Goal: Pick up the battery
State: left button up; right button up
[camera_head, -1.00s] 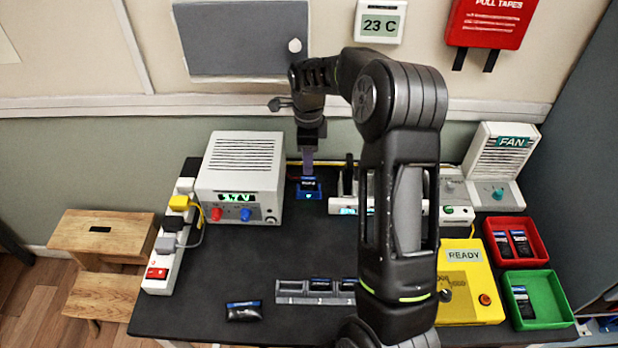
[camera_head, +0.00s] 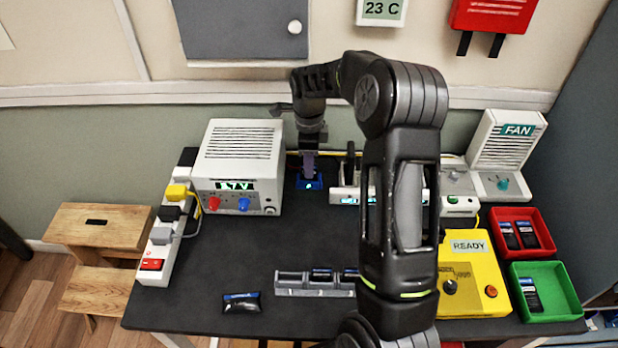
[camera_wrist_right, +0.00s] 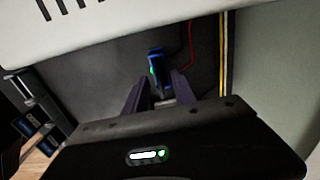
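A small blue cradle (camera_head: 309,184) with a lit cyan spot stands at the back of the dark table, right of the white power supply. My right gripper (camera_head: 308,172) points down just over this cradle. In the right wrist view, its two dark fingers (camera_wrist_right: 160,82) stand apart on either side of a narrow blue and black piece (camera_wrist_right: 156,62) with a green glow. Whether that piece is the battery or part of the cradle is hard to tell, and a firm grip does not show. My left gripper is not in view.
A grey rack (camera_head: 290,285) holds dark batteries, its left slot empty. A dark pack (camera_head: 241,302) lies left of it. The power supply (camera_head: 238,165) and power strip (camera_head: 160,245) stand left. A yellow box (camera_head: 470,300), red tray (camera_head: 548,240) and green tray (camera_head: 572,300) are right.

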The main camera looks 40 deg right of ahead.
notch_tip(320, 180, down, 2)
jog(key=shift+f+b, duration=0.25)
jog(key=shift+b, duration=0.15)
jog(key=shift+r, duration=0.1)
jog(key=shift+c, duration=0.3)
grip_shut()
dwell(0.3)
